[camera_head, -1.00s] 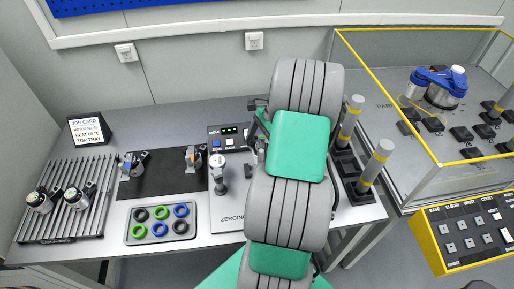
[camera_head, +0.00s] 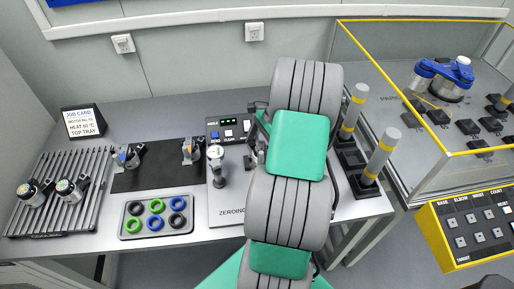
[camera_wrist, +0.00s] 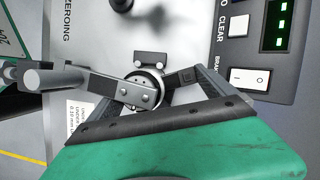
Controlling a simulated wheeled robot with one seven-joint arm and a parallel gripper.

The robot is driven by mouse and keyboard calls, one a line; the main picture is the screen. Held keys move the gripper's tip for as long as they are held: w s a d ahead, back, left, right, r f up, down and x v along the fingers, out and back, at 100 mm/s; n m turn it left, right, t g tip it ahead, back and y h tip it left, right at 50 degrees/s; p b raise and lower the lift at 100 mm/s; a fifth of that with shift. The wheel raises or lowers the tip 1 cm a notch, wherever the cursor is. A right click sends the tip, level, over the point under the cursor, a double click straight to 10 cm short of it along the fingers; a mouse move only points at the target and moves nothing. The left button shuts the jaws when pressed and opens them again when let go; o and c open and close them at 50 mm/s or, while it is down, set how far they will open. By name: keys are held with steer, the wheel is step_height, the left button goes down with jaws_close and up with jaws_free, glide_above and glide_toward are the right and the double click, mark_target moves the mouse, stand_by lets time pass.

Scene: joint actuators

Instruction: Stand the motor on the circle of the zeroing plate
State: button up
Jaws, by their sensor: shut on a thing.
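The zeroing plate (camera_head: 228,205) is a light grey panel at mid-table, and it also fills the middle of the wrist view (camera_wrist: 95,60). My gripper (camera_wrist: 146,88) is shut on the motor (camera_wrist: 147,80), a small round silver body seen end-on between the fingers. The plate's circle is not visible. In the head view my arm hides the held motor and most of the gripper.
An upright probe with a round head (camera_head: 216,160) stands on the plate, left of my arm. A control box (camera_head: 229,132) is behind. Other motors sit on a black mat (camera_head: 155,172) and a ribbed rack (camera_head: 85,215). A ring tray (camera_head: 157,236) and yellow-banded posts (camera_head: 378,158) flank the plate.

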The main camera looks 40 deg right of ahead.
steer(key=shift+f, duration=0.35)
steer(key=o, duration=1.6)
